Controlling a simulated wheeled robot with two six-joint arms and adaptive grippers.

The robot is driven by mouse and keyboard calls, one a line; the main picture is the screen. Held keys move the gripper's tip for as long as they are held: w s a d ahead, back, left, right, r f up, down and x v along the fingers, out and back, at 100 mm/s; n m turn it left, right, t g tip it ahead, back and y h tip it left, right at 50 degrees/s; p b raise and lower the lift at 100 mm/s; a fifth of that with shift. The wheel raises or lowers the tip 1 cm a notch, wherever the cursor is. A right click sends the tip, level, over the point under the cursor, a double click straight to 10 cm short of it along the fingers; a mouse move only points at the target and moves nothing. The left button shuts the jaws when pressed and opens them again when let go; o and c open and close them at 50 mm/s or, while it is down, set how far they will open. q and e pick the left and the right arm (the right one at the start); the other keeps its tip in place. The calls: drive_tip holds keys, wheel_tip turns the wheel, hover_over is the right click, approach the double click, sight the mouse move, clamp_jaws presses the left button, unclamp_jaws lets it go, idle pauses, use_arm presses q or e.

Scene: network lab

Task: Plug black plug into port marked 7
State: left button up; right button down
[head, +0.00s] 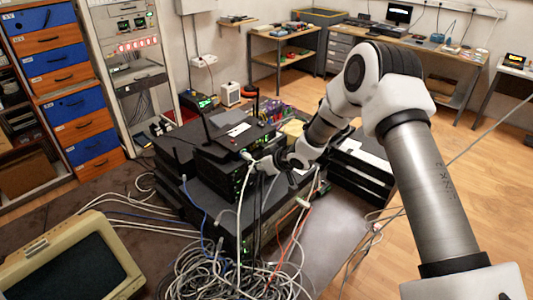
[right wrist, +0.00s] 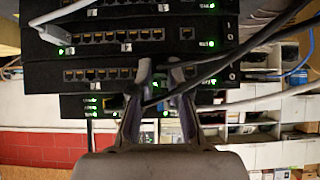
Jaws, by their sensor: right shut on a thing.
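My right gripper (head: 268,163) reaches the front of a stack of black network boxes (head: 212,172). In the right wrist view its two fingers (right wrist: 161,88) are close together in front of the port rows. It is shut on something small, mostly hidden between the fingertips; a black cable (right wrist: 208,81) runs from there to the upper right. The black plug itself I cannot make out clearly. Rows of ports (right wrist: 98,74) face the wrist camera, with small white labels (right wrist: 125,47) too small to read, so I cannot tell which is 7. My left gripper is not in view.
A pale plug (right wrist: 55,35) with a white cable sits at the left end of one port row. A white cable (head: 241,205) hangs down the stack's front. Tangled grey cables (head: 215,272) cover the floor below. An old monitor (head: 70,262) stands at lower left.

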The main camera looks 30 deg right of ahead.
drive_tip(key=shift+s+f, duration=0.1)
drive_tip(key=shift+s, duration=0.05)
use_arm(q)
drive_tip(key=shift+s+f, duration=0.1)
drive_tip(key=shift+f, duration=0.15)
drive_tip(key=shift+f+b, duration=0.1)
drive_tip(key=shift+b, duration=0.25)
use_arm(e)
drive_tip(key=shift+s+d, duration=0.25)
drive_tip(key=shift+s, duration=0.45)
drive_tip(key=shift+s+d, duration=0.3)
drive_tip(key=shift+s, duration=0.35)
drive_tip(key=shift+s+d, duration=0.25)
drive_tip(key=shift+s, duration=0.45)
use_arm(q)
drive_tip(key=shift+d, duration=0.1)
use_arm(e)
drive_tip(key=w+d, duration=0.1)
drive_tip(key=d, duration=0.8)
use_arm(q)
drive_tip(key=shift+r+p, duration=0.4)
use_arm(e)
drive_tip(key=shift+w+a, duration=0.3)
drive_tip(key=shift+w, duration=0.45)
drive_tip(key=shift+w+a, duration=0.35)
drive_tip(key=shift+w, duration=0.4)
drive_tip(key=shift+w+a, duration=0.3)
drive_tip(key=shift+w, duration=0.45)
